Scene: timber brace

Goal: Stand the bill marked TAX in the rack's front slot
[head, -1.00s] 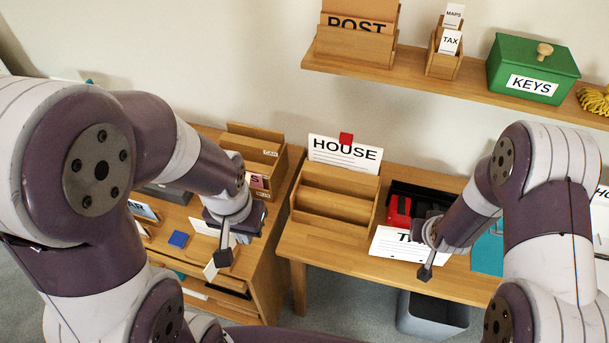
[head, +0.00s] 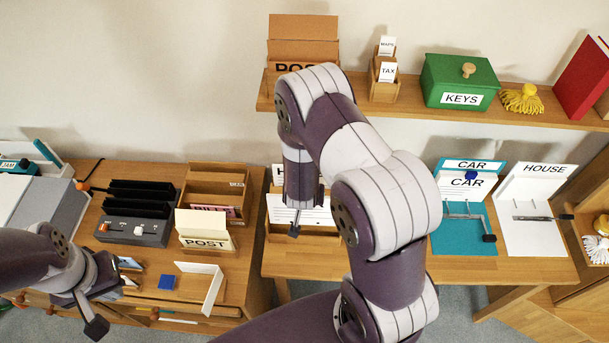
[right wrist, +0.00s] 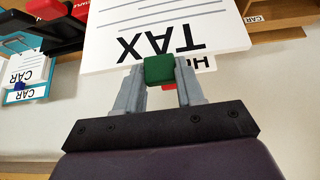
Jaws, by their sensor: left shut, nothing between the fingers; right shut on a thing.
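The TAX bill, a white ruled card with a green tab, is in my right gripper (right wrist: 160,82), which is shut on the green tab (right wrist: 159,69). The bill (right wrist: 165,40) fills the upper right wrist view. In the head view the bill (head: 310,208) stands roughly upright at the wooden rack (head: 278,238), partly hidden by my right arm; whether it is in a slot I cannot tell. The HOUSE bill (head: 278,175) shows behind it in the rack. My left gripper (head: 95,326) is shut and empty, low at the left.
A POST holder (head: 203,235) and a black slotted unit (head: 135,215) stand on the left table. Teal CAR (head: 465,215) and white HOUSE (head: 530,220) folders lie right of the rack. A wall shelf (head: 410,108) carries a green KEYS box (head: 458,80).

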